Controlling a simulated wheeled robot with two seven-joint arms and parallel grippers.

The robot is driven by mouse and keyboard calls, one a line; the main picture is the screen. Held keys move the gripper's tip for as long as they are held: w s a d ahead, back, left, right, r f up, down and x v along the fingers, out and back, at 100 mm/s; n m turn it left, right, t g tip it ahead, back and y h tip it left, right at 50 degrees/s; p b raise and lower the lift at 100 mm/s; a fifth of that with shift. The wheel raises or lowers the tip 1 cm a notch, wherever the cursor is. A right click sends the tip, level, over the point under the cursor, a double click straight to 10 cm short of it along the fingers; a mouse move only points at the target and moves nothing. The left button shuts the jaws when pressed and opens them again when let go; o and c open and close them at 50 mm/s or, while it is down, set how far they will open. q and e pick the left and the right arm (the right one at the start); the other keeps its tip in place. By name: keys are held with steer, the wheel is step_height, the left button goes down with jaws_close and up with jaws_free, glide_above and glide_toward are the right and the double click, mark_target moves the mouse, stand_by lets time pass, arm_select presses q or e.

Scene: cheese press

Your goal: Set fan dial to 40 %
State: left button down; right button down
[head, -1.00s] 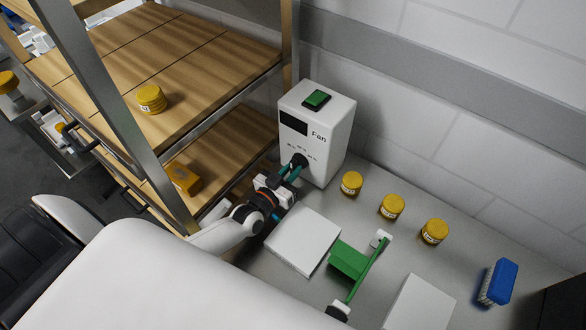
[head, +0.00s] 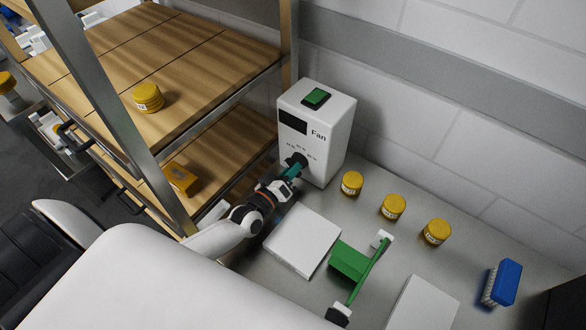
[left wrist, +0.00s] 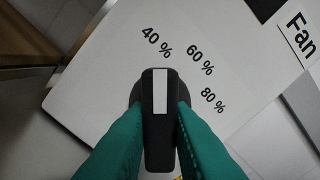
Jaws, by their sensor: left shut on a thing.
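The white fan box (head: 327,125) stands against the wall with a green button (head: 316,96) on top. Its black fan dial (head: 299,159) is on the front, below the percent marks. My left gripper (head: 292,171) is at the dial, its teal fingers on both sides of the grip bar. In the left wrist view the fingers (left wrist: 160,125) are shut on the black dial (left wrist: 160,150). The dial's white pointer strip (left wrist: 160,92) points up, toward the 40 % mark (left wrist: 157,42). The 60 % (left wrist: 200,60) and 80 % (left wrist: 213,100) marks lie to its right. My right gripper is not seen.
Several yellow jars, one here (head: 352,184), stand right of the fan box. A white slab (head: 302,240), a green piece (head: 350,261) and a blue brush (head: 503,282) lie on the grey counter. A wooden shelf rack (head: 190,60) stands close on the left.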

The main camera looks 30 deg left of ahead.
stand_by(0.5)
arm_select(q)
steer(key=c, duration=1.4)
jaws_free()
steer(key=shift+o, duration=0.2)
steer(key=shift+s, duration=0.1)
steer(key=s, duration=0.4)
steer(key=s+a+b, duration=0.1)
steer(key=s, duration=0.6)
steer(key=shift+s+a, duration=0.3)
steer(key=shift+s, duration=0.1)
